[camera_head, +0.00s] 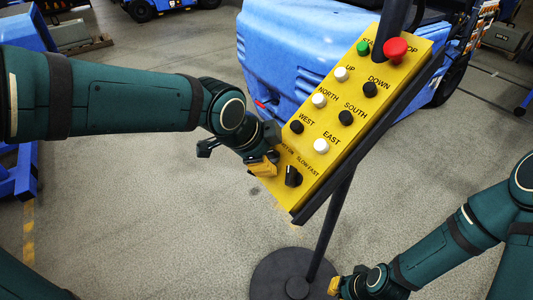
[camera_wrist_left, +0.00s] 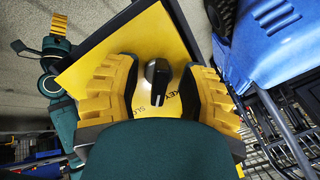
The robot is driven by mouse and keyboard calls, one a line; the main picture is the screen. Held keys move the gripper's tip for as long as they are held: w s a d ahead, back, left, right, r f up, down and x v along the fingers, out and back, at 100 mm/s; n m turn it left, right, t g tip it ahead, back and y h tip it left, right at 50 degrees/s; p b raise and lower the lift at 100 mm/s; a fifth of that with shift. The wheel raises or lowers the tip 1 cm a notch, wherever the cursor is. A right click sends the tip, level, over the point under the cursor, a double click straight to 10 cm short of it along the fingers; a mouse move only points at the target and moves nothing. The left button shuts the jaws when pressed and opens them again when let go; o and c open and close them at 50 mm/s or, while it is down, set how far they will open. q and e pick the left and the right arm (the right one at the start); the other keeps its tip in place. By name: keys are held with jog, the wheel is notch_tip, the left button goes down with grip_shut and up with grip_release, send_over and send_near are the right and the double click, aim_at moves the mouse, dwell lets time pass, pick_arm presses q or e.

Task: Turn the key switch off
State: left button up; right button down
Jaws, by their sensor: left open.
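The yellow control panel (camera_head: 332,153) tilts on a dark post, with "KEY ON" and "SLOW FAST" labels near its lower end. My left gripper (camera_head: 262,167) is open at the panel's lower left edge and covers the spot beside the "KEY ON" label. The key switch itself I cannot make out there. A black rotary knob (camera_head: 293,176) sits under "SLOW FAST", just right of the gripper. In the left wrist view a black knob (camera_wrist_left: 157,80) shows between the two yellow fingers, apart from both; it looks like the same knob. My right gripper (camera_head: 334,287) is low near the post's base, its opening unclear.
Other panel controls lie up the panel: a red stop button (camera_head: 396,50), a green button (camera_head: 363,48), and several black and white buttons. The post stands on a round dark base (camera_head: 290,277). A blue vehicle (camera_head: 300,50) is behind the panel.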

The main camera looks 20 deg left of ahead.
pick_arm(q)
jog(key=shift+c, duration=0.4)
grip_shut()
jog(key=shift+n, duration=0.3)
jog(key=n, duration=0.3)
jog(key=shift+s+g, duration=0.1)
jog(key=shift+g, duration=0.2)
jog(key=n, duration=0.3)
jog(key=shift+n+h+p, duration=0.3)
jog(key=shift+n+p, duration=0.05)
jog(key=shift+n, duration=0.05)
jog(key=n, duration=0.4)
jog(key=shift+d+g+h+p, duration=0.1)
jog(key=shift+g+h+p, duration=0.2)
jog(key=shift+s+f+n+h+p, duration=0.1)
jog(key=shift+n+h+p, duration=0.2)
jog(key=shift+n, duration=1.6)
